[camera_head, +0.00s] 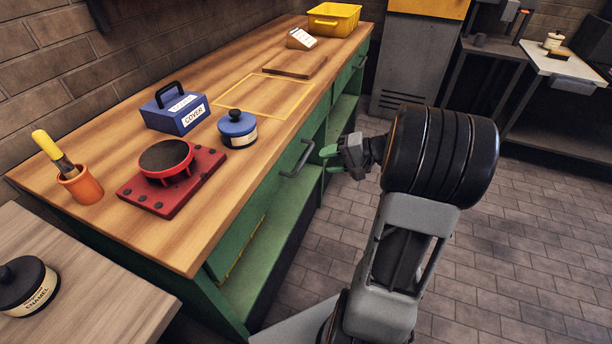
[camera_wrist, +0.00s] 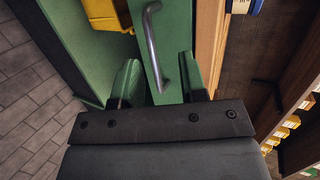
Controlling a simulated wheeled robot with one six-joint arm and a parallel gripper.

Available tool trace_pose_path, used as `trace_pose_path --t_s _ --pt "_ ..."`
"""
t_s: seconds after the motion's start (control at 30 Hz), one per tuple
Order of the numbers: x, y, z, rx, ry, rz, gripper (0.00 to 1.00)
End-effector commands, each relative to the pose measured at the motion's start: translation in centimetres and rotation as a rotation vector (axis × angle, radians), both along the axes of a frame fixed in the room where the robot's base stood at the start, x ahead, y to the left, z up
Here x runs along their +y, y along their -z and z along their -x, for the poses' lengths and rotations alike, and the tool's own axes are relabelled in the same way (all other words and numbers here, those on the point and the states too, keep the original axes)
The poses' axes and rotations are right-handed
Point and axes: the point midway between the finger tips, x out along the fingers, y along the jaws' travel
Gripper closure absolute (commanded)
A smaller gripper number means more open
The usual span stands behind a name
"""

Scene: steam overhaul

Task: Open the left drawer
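The left drawer has a green front (camera_head: 268,190) under the wooden bench top and looks shut. Its grey bar handle (camera_head: 298,160) stands out from the front. In the wrist view the handle (camera_wrist: 152,45) runs lengthwise, ahead of and between my two green fingers. My gripper (camera_head: 331,160) is just to the right of the handle, apart from it in the head view. In the wrist view my gripper (camera_wrist: 158,82) is open, with nothing between the fingertips that I can see held.
The wooden bench top (camera_head: 130,215) holds a red stand (camera_head: 172,180), a blue box (camera_head: 174,108), a blue-lidded jar (camera_head: 238,130) and a yellow bin (camera_head: 333,20). Open shelves (camera_head: 262,262) lie below the drawer. The paved floor (camera_head: 530,240) on the right is clear.

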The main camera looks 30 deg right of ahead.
Motion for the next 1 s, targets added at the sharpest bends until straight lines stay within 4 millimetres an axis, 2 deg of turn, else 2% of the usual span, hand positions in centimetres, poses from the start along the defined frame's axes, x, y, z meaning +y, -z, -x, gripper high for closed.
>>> trace_pose_path --t_s 0.03,0.1,0.2,0.3,0.43,0.8,1.0 --pt "-2.0 2.2 -0.3 -0.039 0.051 -0.043 0.61" --pt "-4.0 3.0 -0.7 -0.093 0.103 -0.084 0.61" --pt "-5.9 3.6 -0.9 -0.149 0.154 -0.118 0.61" --pt "-6.6 4.0 -1.3 -0.178 0.179 -0.134 0.61" --pt "-5.7 4.3 -2.6 -0.188 0.185 -0.139 0.61" --pt "-0.9 5.7 -7.7 -0.184 0.183 -0.138 0.61" --pt "0.9 6.2 -9.7 -0.184 0.184 -0.139 0.61"
